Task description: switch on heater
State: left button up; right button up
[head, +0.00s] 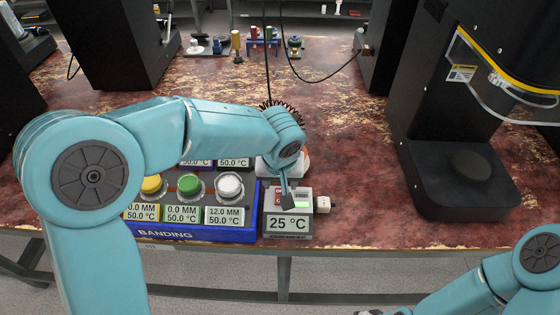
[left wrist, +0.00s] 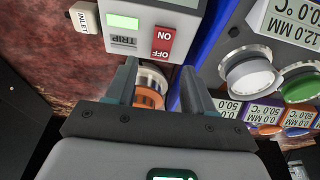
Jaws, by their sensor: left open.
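The heater's control box (head: 288,226) stands at the front edge of the bench, its display reading 25 °C. In the left wrist view the box (left wrist: 180,15) shows a red rocker switch (left wrist: 162,43) marked ON and OFF, a TRIP label and a lit green panel. I cannot tell which side of the rocker is pressed. My left gripper (head: 287,198) is over the box. In the left wrist view the gripper (left wrist: 158,75) is open and empty, its fingertips just short of the switch. My right arm enters at the lower right; its gripper is out of frame.
A blue BANDING tray (head: 190,234) with coloured round pucks and labels is immediately left of the box. A white INLET plug (head: 323,204) sticks out at the box's right. A black machine (head: 455,175) stands further right. The bench between is clear.

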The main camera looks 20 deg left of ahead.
pick_arm(q)
jog(key=p+v, duration=0.1)
jog(key=v, duration=1.1)
jog(key=shift+r, duration=0.35)
jog(key=shift+s+d, duration=0.1)
jog(key=shift+s, duration=0.15)
